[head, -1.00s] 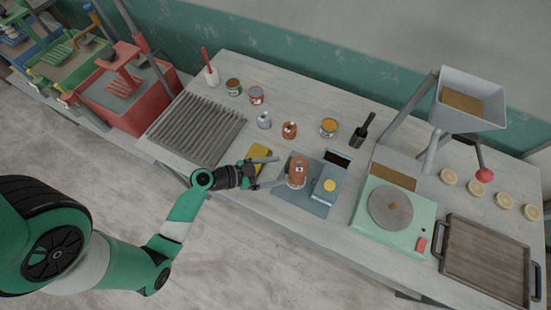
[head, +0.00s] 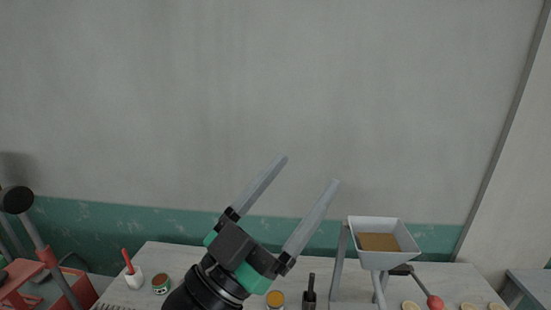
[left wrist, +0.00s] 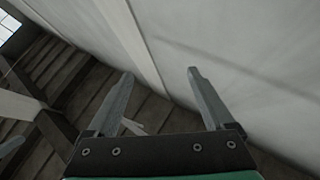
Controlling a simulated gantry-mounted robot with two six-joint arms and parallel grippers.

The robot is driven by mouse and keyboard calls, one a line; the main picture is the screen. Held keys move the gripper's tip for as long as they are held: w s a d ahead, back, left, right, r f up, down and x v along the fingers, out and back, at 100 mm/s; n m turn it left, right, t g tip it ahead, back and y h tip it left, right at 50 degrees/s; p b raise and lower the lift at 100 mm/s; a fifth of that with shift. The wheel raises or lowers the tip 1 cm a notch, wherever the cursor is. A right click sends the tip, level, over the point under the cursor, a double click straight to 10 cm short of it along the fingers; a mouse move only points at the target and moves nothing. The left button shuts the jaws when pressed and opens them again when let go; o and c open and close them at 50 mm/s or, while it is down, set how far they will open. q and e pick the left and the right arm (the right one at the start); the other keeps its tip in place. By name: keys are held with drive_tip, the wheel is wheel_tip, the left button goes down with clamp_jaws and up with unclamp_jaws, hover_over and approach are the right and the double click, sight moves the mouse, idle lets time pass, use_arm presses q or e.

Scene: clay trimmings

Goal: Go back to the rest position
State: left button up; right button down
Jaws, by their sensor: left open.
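My left gripper (head: 310,170) is raised high in the head view, in front of the wall and above the table. Its two long grey fingers are spread apart with nothing between them. They point up and to the right. In the left wrist view the same gripper (left wrist: 160,75) shows both fingers apart and empty, with wall and floor beyond. My right gripper is not in the frames.
The table (head: 440,282) runs along the bottom of the head view. On it stand a white hopper (head: 408,252) with brown material, a red-handled tool in a white pot (head: 134,280), a can (head: 161,284) and a black-handled tool (head: 309,292). The wall (head: 400,120) is bare.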

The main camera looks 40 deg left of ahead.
use_arm(q)
drive_tip(key=s+d+r+n+t, duration=0.2)
drive_tip(key=s+r+t, duration=0.1)
drive_tip(key=s+r, duration=0.3)
wheel_tip(320, 180, up, 2)
drive_tip(key=shift+r, duration=0.25)
drive_tip(key=shift+r, duration=0.1)
